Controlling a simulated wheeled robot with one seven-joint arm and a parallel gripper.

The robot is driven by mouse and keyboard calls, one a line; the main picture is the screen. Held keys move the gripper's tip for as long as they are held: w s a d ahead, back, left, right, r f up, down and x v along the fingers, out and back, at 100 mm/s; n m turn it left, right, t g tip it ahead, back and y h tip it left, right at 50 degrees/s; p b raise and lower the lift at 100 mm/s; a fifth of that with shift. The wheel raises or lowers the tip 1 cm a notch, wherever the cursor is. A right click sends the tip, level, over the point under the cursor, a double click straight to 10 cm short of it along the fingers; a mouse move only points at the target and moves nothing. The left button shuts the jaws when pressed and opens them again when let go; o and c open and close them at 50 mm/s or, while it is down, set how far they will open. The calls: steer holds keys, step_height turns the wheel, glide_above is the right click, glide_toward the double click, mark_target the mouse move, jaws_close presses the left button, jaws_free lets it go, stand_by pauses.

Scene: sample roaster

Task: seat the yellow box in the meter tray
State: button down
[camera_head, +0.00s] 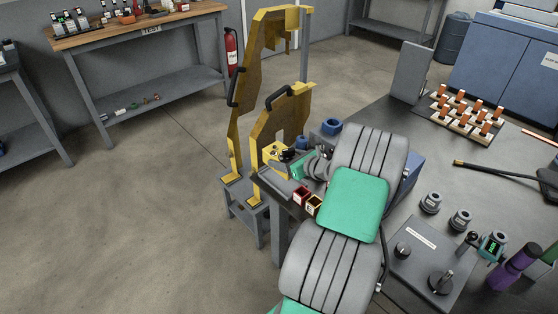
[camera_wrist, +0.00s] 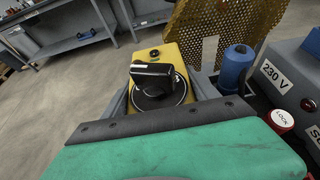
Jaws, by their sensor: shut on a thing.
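The yellow box (camera_head: 272,149) is near the table's left edge in the head view, partly covered by my arm's end. In the wrist view the yellow box (camera_wrist: 174,54) has a black knob on a round dial and a small black socket at its far end. My gripper (camera_wrist: 160,92) is shut on it, with grey fingers along both sides. The green wrist cover hides the near end of the box. A low grey tray-like shape (camera_head: 282,186) lies at the table corner; I cannot tell whether it is the meter tray. Whether the box touches anything below is hidden.
Yellow guard panels (camera_head: 278,114) with black handles stand just behind the box. A blue cylinder (camera_wrist: 237,66), a grey 230 V unit (camera_wrist: 287,76) and a red LOCK button (camera_wrist: 280,119) are close on the right. Small red-edged bins (camera_head: 302,195) sit at the table edge.

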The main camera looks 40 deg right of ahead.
steer(key=shift+r+p, duration=0.2)
steer(key=shift+p, duration=0.15)
step_height(320, 180, down, 5)
steer(key=shift+b, duration=1.05)
steer(key=shift+p, duration=0.7)
steer(key=shift+f, duration=0.1)
steer(key=shift+f+b, duration=0.5)
steer(key=shift+f, duration=0.2)
steer(key=shift+r+p, duration=0.75)
steer(key=shift+p, duration=0.1)
steer(key=shift+p, duration=0.45)
